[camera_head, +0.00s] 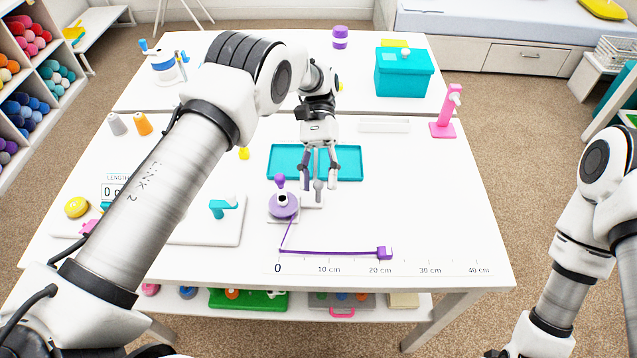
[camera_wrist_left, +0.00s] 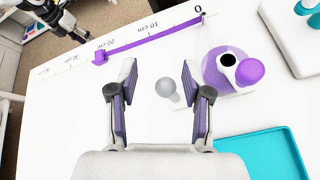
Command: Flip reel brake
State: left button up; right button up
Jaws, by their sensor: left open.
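The purple reel (camera_head: 284,206) stands on a small white base on the table, with a purple knob (camera_head: 280,181) on it. In the left wrist view the reel (camera_wrist_left: 212,70) is right of the fingers. A grey ball-ended brake lever (camera_wrist_left: 166,88) sits beside the reel, between my open left fingers (camera_wrist_left: 158,80), with visible gaps to both; I cannot tell their height difference. In the head view my left gripper (camera_head: 318,183) points down at the grey ball. A purple tape (camera_head: 335,252) runs from the reel to a purple end block (camera_head: 385,253) near 20 cm. My right gripper (camera_wrist_left: 72,28) shows dark and small.
A teal tray (camera_head: 350,150) lies just behind the left gripper. A white board with a teal handle (camera_head: 225,206) is left of the reel. A pink stand (camera_head: 443,125) and a teal box (camera_head: 403,75) are farther back. The table's right front is clear.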

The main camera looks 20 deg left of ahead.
pick_arm(q)
notch_tip(320, 180, up, 8)
jog(key=shift+f, duration=0.1)
dwell(0.7)
